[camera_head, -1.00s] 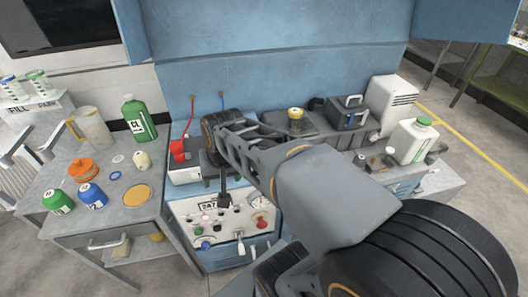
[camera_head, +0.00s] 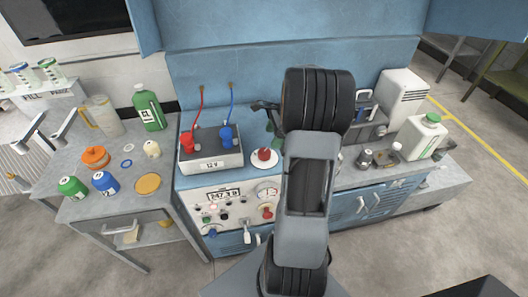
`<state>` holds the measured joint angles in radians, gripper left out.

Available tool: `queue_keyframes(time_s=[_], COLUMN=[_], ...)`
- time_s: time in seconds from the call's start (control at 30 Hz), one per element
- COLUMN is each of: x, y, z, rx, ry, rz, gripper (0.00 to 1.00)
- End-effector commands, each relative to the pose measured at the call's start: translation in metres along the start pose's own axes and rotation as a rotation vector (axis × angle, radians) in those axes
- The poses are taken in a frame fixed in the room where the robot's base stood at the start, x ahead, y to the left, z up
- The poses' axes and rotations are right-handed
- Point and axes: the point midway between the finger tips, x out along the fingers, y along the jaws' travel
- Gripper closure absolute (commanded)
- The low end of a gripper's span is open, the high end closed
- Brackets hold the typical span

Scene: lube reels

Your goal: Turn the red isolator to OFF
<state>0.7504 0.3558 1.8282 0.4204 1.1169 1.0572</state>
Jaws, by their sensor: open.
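A red rotary knob (camera_head: 267,212) sits on the white control panel (camera_head: 235,222), below a round gauge. A second red knob-like piece (camera_head: 264,155) stands on a round white base on the bench top. Any OFF marking is too small to read, so I cannot tell which red piece is the isolator or how it is set. My gripper (camera_head: 264,106) shows only as a dark part jutting left from behind my raised wrist. It is open and clear of both red pieces, beyond them in the picture. Most of it is hidden behind my arm.
A 12 V battery (camera_head: 211,160) with red and blue clamps stands left of the bench-top red piece. A white toggle lever (camera_head: 246,237) projects from the panel. My arm hides the middle of the bench. A side table (camera_head: 120,196) with bottles stands left.

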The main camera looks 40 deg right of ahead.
Motion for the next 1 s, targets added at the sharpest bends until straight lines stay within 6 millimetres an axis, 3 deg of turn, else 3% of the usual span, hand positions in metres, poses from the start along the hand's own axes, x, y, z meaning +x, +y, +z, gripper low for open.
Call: queue_keyframes(time_s=[0.2, 0.5, 1.0], x=[0.043, 0.079, 0.088], y=[0.001, 0.0, 0.0], z=[0.001, 0.001, 0.001], rx=[-0.002, -0.004, -0.004], ry=[-0.001, 0.0, 0.002], rz=[0.005, 0.002, 0.0], gripper=[0.25, 0.25, 0.27])
